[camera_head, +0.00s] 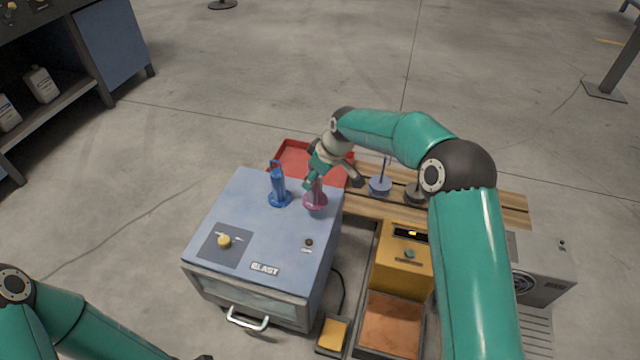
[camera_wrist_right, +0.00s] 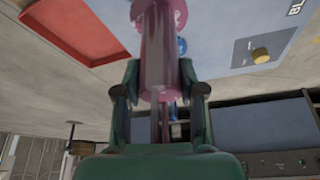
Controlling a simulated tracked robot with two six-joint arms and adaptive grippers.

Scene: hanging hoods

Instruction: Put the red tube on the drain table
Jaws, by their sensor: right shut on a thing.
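The pinkish-red tube (camera_head: 315,202) has a round flange and is at the right edge of the blue box's top in the head view. My right gripper (camera_head: 322,181) is shut on it from above. In the wrist view the tube (camera_wrist_right: 157,50) is between the fingers of my right gripper (camera_wrist_right: 158,85). I cannot tell whether its flange touches the box. The slatted wooden table (camera_head: 509,212), which looks like the drain table, is right of the box, partly behind my right arm.
A blue tube (camera_head: 278,187) stands on the blue box (camera_head: 240,200), left of the red tube. A red tray (camera_head: 290,153) lies behind the box. A blue-grey round piece with a rod (camera_head: 380,186) is on the slats. A yellow unit (camera_head: 403,262) stands in front of the table.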

